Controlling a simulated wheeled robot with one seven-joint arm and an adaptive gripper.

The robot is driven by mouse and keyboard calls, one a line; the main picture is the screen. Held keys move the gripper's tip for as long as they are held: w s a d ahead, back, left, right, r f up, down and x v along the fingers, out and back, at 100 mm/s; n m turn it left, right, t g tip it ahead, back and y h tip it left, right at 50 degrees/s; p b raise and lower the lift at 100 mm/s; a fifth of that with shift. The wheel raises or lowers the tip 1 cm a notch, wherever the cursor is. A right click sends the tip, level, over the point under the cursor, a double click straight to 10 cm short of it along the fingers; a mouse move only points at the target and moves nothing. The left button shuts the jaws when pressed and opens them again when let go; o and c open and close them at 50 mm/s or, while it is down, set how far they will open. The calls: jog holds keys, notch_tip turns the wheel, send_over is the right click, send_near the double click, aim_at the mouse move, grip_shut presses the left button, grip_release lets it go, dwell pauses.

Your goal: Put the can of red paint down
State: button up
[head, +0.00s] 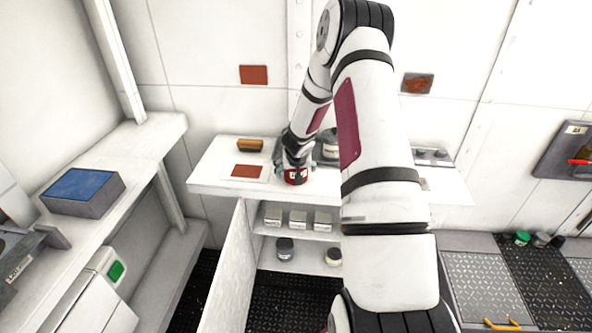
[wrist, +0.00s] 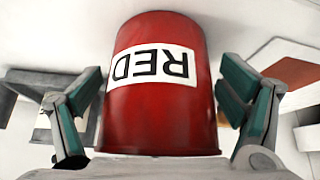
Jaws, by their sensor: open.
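The can of red paint (wrist: 160,112) stands on the white worktop (head: 212,178), with a white label reading RED that shows upside down in the wrist view. It also shows in the head view (head: 296,177), small and partly covered by my gripper. My gripper (wrist: 160,125) is open, with one green-padded finger on each side of the can. A gap shows between the can and the right finger; the left finger is close to the can, and I cannot tell if it touches. A red square on a white card (head: 247,171) lies on the worktop just left of the can.
A brown brush-like block (head: 250,145) lies behind the card. A grey can (head: 330,149) stands behind my arm. Shelves below hold small white boxes (head: 298,219) and jars (head: 285,248). A blue-topped box (head: 83,190) sits on the left counter. The worktop's front left is clear.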

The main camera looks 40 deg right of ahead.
jog(key=s+a+r+n+h, duration=0.1)
jog(key=s+a+r, duration=0.3)
jog(key=r, duration=0.6)
jog(key=s+a+r+h, duration=0.1)
jog(key=s+a+r, duration=0.3)
jog(key=r, duration=0.6)
jog(key=s+a+r+n+h, duration=0.1)
jog(key=s+a+r, duration=0.35)
jog(key=r, duration=0.65)
jog(key=s+a+r+n+y, duration=0.2)
jog(key=s+a+y, duration=0.1)
jog(key=s+a, duration=0.6)
jog(key=s+a+r+n+y, duration=0.2)
jog(key=s+a+n+y, duration=0.1)
jog(key=s+a, duration=0.7)
jog(key=a+y, duration=0.1)
jog(key=a, duration=0.2)
jog(key=shift+a+r, duration=0.15)
jog(key=shift+r, duration=0.15)
